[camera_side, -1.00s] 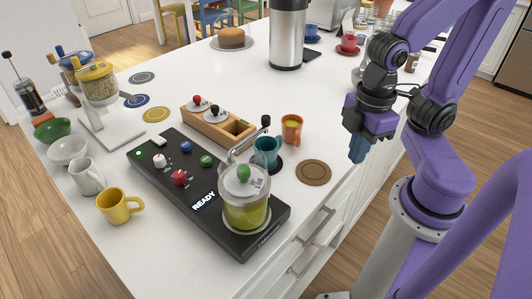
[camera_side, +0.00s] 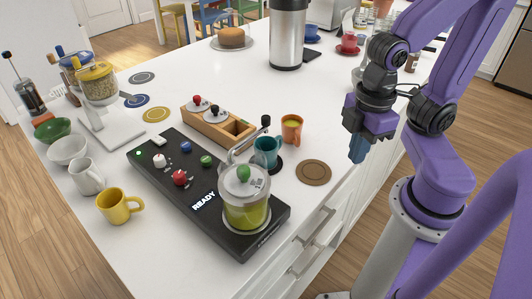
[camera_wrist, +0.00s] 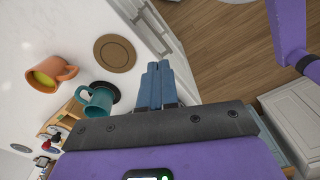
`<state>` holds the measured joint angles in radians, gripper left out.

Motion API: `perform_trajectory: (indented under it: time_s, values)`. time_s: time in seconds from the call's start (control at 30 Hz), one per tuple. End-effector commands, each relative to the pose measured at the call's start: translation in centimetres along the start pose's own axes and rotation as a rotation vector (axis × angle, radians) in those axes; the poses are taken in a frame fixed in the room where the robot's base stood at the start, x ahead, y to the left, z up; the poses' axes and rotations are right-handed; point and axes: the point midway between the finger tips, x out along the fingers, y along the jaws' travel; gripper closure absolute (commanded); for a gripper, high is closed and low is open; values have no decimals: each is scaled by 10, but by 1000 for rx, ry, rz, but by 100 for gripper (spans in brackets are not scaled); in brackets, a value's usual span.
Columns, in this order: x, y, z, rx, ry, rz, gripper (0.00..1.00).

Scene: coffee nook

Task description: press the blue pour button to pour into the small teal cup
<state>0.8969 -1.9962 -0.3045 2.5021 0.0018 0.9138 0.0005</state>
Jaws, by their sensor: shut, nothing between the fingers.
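A black control panel (camera_side: 150,170) lies on the counter with a lit "READY" display (camera_side: 204,199). The blue button (camera_side: 207,161) is on its upper right side. A glass jar of green liquid (camera_side: 246,212) with a green-knobbed lid stands on the panel's near end, a spout reaching toward the teal cup. The small teal cup (camera_side: 266,152) stands on a dark round coaster beside the panel; it also shows in the wrist view (camera_wrist: 97,101). My gripper (camera_side: 357,158) is shut and empty, in the air to the right of the cup, near the counter's edge.
An orange cup (camera_side: 292,129) stands close behind the teal cup. A brown coaster (camera_side: 313,173) lies bare to its right. A wooden box (camera_side: 228,130) with knobbed lids stands behind the panel. A yellow mug (camera_side: 118,206) stands in front of it. The counter's middle is clear.

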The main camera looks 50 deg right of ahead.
Motion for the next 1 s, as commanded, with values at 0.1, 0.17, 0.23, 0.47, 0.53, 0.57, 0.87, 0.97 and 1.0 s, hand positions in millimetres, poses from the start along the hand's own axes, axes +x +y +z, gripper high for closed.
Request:
perform_trajectory:
  time_s: [0.1, 0.17, 0.23, 0.47, 0.53, 0.57, 0.87, 0.97, 1.0]
  values:
    - [0, 0, 0, 0, 0, 0, 100]
    - [0, 0, 0, 0, 0, 0, 100]
    - [0, 0, 0, 0, 0, 0, 100]
    - [0, 6, -7, -19, 8, 18, 100]
    - [0, 15, -16, -45, 18, 43, 100]
    - [-1, 20, -21, -62, 23, 58, 100]
    - [-6, 84, -91, -296, 74, 257, 100]
    - [-9, 104, -115, -383, 80, 325, 100]
    - [-10, 112, -124, -417, 80, 351, 100]
